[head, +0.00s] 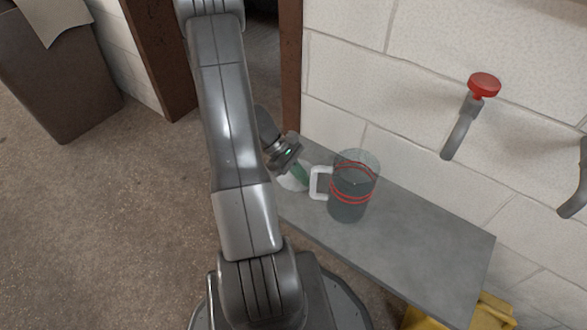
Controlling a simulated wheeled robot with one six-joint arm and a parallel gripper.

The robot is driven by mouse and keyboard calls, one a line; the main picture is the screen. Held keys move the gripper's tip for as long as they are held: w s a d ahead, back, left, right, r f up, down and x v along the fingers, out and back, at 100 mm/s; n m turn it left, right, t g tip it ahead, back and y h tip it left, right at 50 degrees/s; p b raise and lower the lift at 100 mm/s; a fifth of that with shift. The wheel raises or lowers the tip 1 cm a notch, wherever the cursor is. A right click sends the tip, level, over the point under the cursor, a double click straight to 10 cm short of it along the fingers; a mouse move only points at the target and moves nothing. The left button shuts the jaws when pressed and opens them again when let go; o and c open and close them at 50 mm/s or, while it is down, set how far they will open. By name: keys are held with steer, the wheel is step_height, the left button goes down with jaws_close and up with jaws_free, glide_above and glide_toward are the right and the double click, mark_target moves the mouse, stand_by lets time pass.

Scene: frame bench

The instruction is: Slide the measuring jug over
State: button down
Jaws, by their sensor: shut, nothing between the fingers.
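The measuring jug (350,198) is a clear, dark-tinted cylinder with red bands and a white handle (319,183) on its left side. It stands upright on the grey bench (420,245). My gripper (302,180) is just left of the jug, close to the handle and low over the bench's left end. It is shut and holds nothing. Its fingertips are partly blurred with a pale, greenish shape by the handle, so I cannot tell whether they touch the jug.
A tap with a red knob (484,86) sticks out of the white block wall above the bench. A second spout (574,205) is at the right edge. A yellow object (490,312) is below the bench's right end. The bench right of the jug is clear.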

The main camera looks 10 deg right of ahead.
mark_target(315, 186)
steer(key=s+d+f, duration=0.1)
steer(key=s+d+b, duration=0.1)
steer(key=d, duration=0.1)
steer(key=shift+s+f, duration=0.4)
steer(key=shift+s+d+b, duration=0.25)
steer(key=shift+d+b, duration=0.05)
steer(key=shift+s+d+r, duration=0.1)
steer(key=shift+s+d, duration=0.15)
